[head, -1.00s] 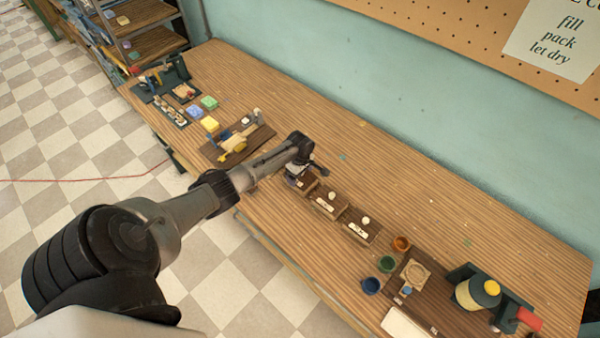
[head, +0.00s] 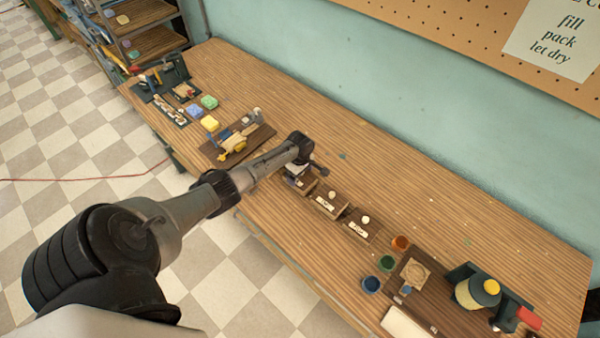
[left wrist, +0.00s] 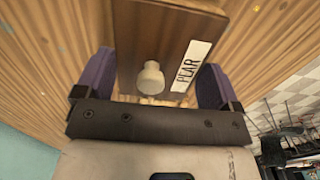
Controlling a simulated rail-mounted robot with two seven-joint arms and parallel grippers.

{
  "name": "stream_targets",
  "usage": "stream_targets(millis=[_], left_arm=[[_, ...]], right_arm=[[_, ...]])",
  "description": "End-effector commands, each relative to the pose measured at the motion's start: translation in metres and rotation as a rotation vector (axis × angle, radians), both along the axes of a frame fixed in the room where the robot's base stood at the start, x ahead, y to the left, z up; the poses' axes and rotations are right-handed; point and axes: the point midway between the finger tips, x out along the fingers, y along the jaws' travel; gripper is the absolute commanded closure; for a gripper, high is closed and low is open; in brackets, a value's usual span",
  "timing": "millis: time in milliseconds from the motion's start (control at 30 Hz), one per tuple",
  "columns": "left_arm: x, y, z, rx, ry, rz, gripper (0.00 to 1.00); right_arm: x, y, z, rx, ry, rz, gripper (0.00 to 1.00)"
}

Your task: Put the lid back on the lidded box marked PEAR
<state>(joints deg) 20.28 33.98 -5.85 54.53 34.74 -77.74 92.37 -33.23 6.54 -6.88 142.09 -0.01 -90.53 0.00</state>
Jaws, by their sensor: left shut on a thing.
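My left gripper (head: 301,178) is at the nearest-left end of a row of small wooden boxes. In the left wrist view its two purple fingers (left wrist: 152,82) are shut on the sides of a brown wooden lid with a pale knob (left wrist: 150,78) and a white label reading PEAR (left wrist: 191,66). The box under it (head: 306,187) is mostly hidden by the gripper. I cannot tell whether the lid rests on the box or is just above it. My right gripper is not in view.
Two similar lidded boxes, a middle one (head: 328,202) and a right one (head: 361,226), stand close by on the right. Small coloured cups (head: 386,263) are farther right. A wooden board with yellow parts (head: 238,146) lies on the left. The bench toward the wall is mostly clear.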

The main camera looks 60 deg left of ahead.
Motion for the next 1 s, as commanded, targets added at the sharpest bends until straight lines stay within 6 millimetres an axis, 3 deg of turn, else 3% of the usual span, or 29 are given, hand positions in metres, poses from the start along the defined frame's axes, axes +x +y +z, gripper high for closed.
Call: stream_targets(millis=[333,367,500,1000], left_arm=[[0.0003,-0.0003,-0.0024,-0.001,-0.001,-0.001,0.35],[0.0004,-0.0003,-0.0025,-0.001,-0.001,-0.001,0.11],[0.0003,-0.0002,-0.0025,0.0,-0.001,-0.001,0.0],[0.0001,-0.0001,0.0013,0.0,-0.001,-0.001,0.0]], right_arm=[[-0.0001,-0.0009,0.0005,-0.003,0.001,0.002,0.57],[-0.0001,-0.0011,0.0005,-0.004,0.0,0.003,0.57],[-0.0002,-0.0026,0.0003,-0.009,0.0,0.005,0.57],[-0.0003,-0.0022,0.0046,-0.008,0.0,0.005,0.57]])
